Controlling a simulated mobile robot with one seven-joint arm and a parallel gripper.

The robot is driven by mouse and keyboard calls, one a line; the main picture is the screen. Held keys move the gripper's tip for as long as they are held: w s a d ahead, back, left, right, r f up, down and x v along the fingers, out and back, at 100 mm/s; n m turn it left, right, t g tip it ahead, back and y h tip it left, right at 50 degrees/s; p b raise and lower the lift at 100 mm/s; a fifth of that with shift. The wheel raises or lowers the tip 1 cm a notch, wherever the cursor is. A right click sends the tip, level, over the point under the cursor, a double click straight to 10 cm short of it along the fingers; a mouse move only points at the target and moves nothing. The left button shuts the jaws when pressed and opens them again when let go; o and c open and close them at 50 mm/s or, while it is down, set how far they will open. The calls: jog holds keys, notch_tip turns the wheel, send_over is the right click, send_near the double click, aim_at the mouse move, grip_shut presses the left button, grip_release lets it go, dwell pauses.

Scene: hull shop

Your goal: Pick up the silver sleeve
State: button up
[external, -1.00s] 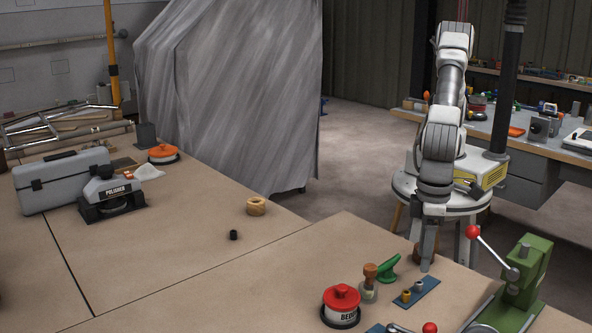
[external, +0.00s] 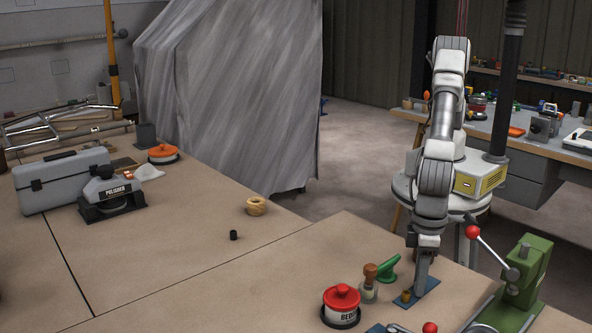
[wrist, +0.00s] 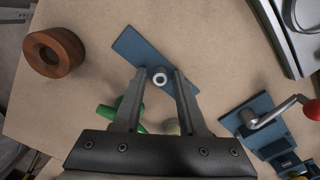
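The silver sleeve (wrist: 160,79) is a small pale ring with a dark hole, standing on a blue plate (wrist: 138,47) in the wrist view. My gripper (wrist: 159,76) is open, with one finger to each side of the sleeve. Visible gaps separate it from both fingers; how far down they reach beside it is hard to tell. In the external view my gripper (external: 419,291) points down over the blue plate (external: 431,287) and hides the sleeve.
A green press (external: 526,270) with a red-knobbed lever (external: 473,232) is close on the right. A brown ring (wrist: 55,52) lies near the table edge.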

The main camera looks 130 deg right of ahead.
grip_shut()
jog(key=shift+r, duration=0.15)
